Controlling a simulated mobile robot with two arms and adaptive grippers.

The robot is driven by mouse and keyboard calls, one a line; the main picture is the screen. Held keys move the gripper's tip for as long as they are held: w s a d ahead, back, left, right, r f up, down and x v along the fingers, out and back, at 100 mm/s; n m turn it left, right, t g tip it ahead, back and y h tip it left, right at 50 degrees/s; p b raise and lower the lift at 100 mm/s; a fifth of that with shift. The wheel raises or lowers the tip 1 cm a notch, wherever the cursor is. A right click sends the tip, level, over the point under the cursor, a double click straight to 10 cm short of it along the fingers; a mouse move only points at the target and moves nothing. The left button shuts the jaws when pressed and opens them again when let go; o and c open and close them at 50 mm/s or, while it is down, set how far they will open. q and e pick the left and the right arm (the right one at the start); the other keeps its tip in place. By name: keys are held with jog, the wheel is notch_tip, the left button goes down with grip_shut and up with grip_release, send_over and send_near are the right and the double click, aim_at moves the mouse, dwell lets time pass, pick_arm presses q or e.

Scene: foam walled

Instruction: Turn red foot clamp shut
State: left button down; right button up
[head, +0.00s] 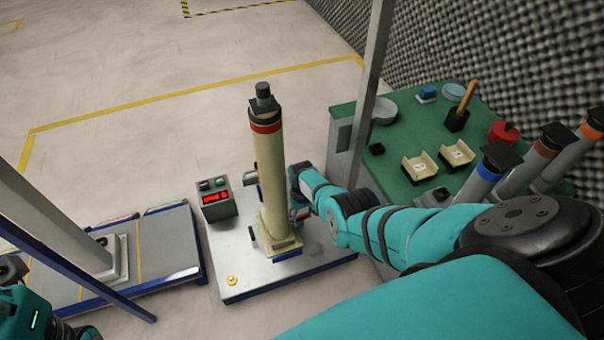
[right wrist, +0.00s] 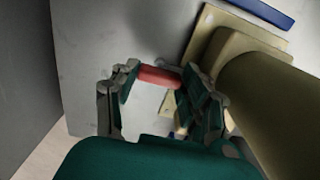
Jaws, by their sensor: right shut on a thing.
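The red foot clamp handle (right wrist: 160,77) is a short red bar, seen between the two fingers of my right gripper (right wrist: 163,92) in the right wrist view. The gripper is shut on it, beside the foot of a beige column (right wrist: 270,95). In the head view the column (head: 268,180) stands upright on a grey plate (head: 240,268), with a red band and black cap on top. My right gripper (head: 299,207) reaches the column's right side near its base; my arm partly hides the clamp there.
A control box (head: 217,201) with a red display stands left of the column. A green-topped bench (head: 400,135) with trays, cups and capped columns is at the right. A metal post (head: 371,75) rises near it. A ramped platform (head: 165,245) lies left.

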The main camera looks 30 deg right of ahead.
aim_at(302, 215)
dwell(0.5)
jog(key=o, duration=1.2)
jog(key=shift+c, duration=0.2)
jog(key=shift+r, duration=0.1)
jog(key=shift+d+r, duration=0.1)
jog(key=shift+r, duration=3.8)
jog(key=shift+w, duration=0.1)
